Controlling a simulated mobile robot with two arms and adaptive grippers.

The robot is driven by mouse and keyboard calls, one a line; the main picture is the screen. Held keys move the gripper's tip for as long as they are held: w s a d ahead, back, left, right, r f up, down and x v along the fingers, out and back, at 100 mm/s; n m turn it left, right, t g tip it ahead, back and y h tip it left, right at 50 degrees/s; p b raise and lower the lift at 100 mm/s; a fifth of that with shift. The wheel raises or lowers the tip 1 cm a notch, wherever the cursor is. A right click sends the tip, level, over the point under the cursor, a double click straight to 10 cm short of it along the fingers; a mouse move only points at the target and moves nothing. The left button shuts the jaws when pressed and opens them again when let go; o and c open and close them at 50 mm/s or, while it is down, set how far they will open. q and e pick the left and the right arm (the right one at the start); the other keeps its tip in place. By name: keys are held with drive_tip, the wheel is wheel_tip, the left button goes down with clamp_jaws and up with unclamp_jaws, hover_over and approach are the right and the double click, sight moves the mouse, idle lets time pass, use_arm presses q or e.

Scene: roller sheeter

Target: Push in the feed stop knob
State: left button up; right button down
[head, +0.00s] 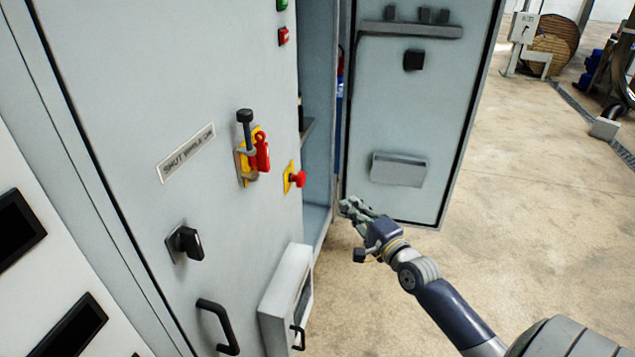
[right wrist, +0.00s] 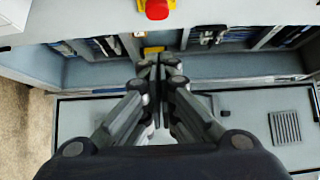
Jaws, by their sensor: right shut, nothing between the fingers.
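A red mushroom knob (head: 299,179) on a yellow plate sits on the front of the grey cabinet (head: 220,90), near its right edge. I take it as the feed stop knob; no label on it can be read. In the right wrist view the red knob (right wrist: 157,9) shows at the top edge, beyond my fingertips. My right gripper (head: 345,204) is shut and empty, apart from the knob, lower and to its right in the head view. Its closed fingers (right wrist: 159,62) also show in the right wrist view. My left gripper is out of view.
A red lockout handle (head: 261,151) is left of the knob. A black rotary switch (head: 187,243) and a box (head: 284,300) with a handle are lower. The open cabinet door (head: 405,120) stands behind my right gripper. Open floor (head: 510,200) lies to the right.

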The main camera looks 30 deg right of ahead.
sight(298, 179)
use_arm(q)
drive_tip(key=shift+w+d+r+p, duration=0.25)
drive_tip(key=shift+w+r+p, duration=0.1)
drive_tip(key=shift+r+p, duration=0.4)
use_arm(e)
drive_tip(key=w+a, duration=0.1)
drive_tip(key=w, duration=1.2)
drive_tip(key=shift+a, duration=0.4)
drive_tip(key=shift+w+f, duration=0.1)
